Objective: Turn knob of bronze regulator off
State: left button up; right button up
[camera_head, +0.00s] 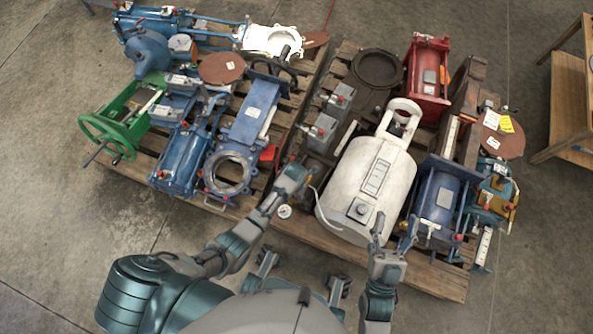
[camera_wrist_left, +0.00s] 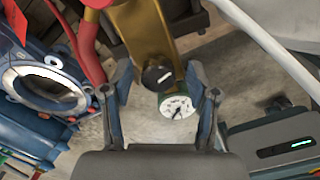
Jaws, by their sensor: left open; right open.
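The bronze regulator (camera_wrist_left: 148,30) shows in the left wrist view as a gold-brown body with a black knob (camera_wrist_left: 157,76) bearing a white mark. A round white gauge (camera_wrist_left: 177,106) with a green rim sits just below the knob. My left gripper (camera_wrist_left: 160,68) is open, with one finger on each side of the knob in the picture; I cannot tell whether either touches it. In the head view the gauge (camera_head: 285,211) shows beside my left gripper (camera_head: 291,178), which hides most of the regulator. My right gripper (camera_head: 395,231) is open and empty over the white tank's lower right side.
The white tank (camera_head: 373,178) stands on the right pallet (camera_head: 425,277), among a red cylinder (camera_head: 428,80) and blue machinery. Blue valves (camera_head: 228,172) and a green handwheel (camera_head: 107,137) crowd the left pallet. A red hose (camera_wrist_left: 88,45) and a pale tube (camera_wrist_left: 265,38) flank the regulator.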

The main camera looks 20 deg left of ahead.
pick_arm(q)
jog(key=shift+a, duration=0.15)
jog(key=shift+c, duration=0.7)
jog(key=c, duration=0.4)
grip_shut()
pick_arm(e)
jog(key=shift+w+a, duration=0.1)
